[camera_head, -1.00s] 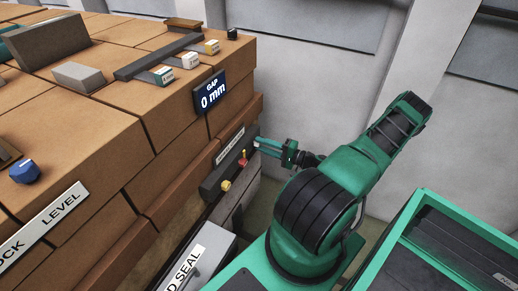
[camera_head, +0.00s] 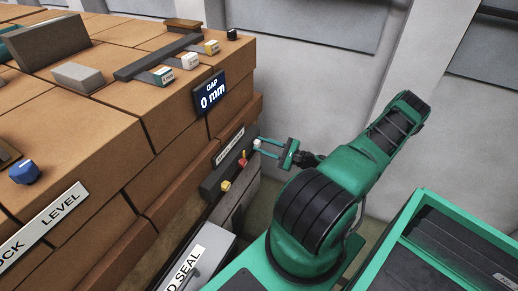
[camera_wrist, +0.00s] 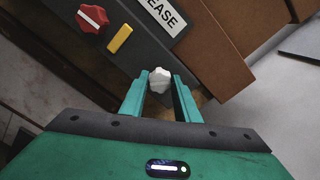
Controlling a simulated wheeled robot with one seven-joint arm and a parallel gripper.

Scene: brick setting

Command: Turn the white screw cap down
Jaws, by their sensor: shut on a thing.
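The white screw cap (camera_head: 257,143) is on the dark panel (camera_head: 212,185) low on the side of the brick stack. In the wrist view the white cap (camera_wrist: 159,80) is a lobed knob between my fingertips. My gripper (camera_head: 259,147) reaches it from the right and is shut on it, with one finger on either side. In the wrist view the gripper (camera_wrist: 160,86) covers none of the cap's top. The cap's threads and underside are hidden.
On the same panel are a red knob (camera_wrist: 92,18) with a white bar and a yellow piece (camera_wrist: 119,39). A white label (camera_wrist: 172,14) reads "…EASE". A sign (camera_head: 210,93) reads "GAP 0 mm". The grey wall is behind my arm.

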